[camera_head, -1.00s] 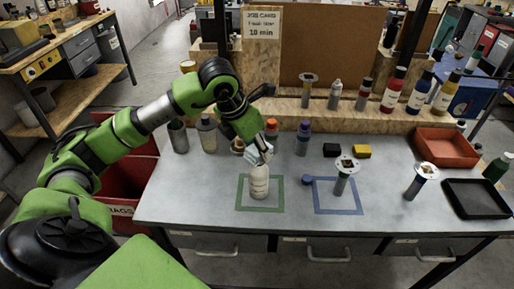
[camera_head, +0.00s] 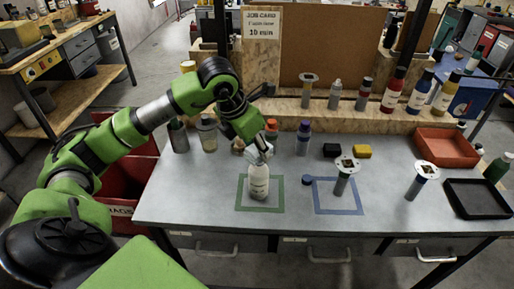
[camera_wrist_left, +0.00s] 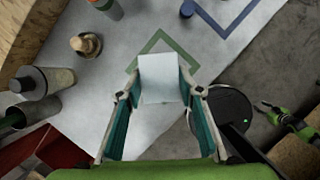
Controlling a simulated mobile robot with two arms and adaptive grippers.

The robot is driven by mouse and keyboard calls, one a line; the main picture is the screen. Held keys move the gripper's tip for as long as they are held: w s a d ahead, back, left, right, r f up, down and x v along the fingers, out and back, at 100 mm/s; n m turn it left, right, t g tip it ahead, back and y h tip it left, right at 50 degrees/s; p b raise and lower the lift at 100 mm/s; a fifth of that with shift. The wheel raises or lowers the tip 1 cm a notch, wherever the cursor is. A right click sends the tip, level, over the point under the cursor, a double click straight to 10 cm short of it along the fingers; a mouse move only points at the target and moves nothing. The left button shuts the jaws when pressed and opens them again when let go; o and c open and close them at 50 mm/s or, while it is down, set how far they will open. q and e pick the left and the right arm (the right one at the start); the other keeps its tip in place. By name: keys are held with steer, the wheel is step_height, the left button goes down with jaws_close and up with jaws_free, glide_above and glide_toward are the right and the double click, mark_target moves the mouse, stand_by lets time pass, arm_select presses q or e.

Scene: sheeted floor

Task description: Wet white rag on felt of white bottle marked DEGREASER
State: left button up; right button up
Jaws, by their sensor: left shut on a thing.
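My left gripper (camera_head: 262,155) is shut on the white rag and is right above the white bottle (camera_head: 258,186). The rag (camera_wrist_left: 160,80) shows as a pale folded piece between the teal fingers of my left gripper (camera_wrist_left: 161,92) in the left wrist view. The bottle stands upright inside the green square outline (camera_head: 281,207). The gripper and rag hide its top, so I cannot tell whether the rag touches the felt. The word on its label is too small to read. My right gripper is not clearly in view.
An orange-capped bottle (camera_head: 271,130) and a purple-capped bottle (camera_head: 303,138) stand behind. A red bin (camera_head: 122,190) is left of the bench.

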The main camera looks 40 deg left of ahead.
arm_select(q)
steer(key=shift+s, duration=0.1)
steer(key=shift+r+p, duration=0.7)
steer(key=shift+r, duration=0.2)
steer(key=shift+r+p, duration=1.6)
steer(key=shift+r, duration=1)
